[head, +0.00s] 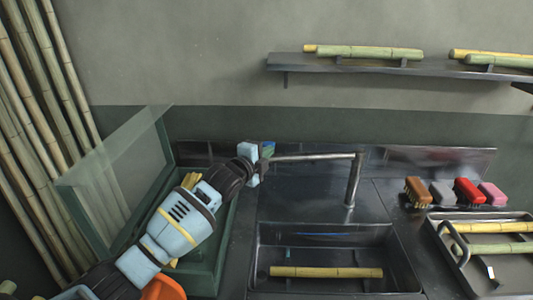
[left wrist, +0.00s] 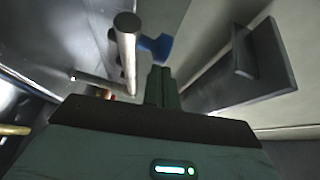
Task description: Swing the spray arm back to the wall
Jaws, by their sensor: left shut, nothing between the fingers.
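The spray arm (head: 312,157) is a metal tube that reaches left from the top of an upright post (head: 352,182) behind the sink. A small blue and green part (head: 267,149) shows at its left end. My left gripper (head: 262,164) is at that end; in the head view it partly hides the tip. In the left wrist view the fingers (left wrist: 160,86) are together and empty. A metal tube (left wrist: 127,50) and a blue part (left wrist: 157,45) lie just beyond them; I cannot tell whether the fingers touch either. My right gripper is out of view.
The sink (head: 300,235) holds a cane piece (head: 325,272). Several brushes (head: 468,190) and a tray (head: 475,284) are right. A wall shelf (head: 300,62) bears canes. Tall canes lean at far left.

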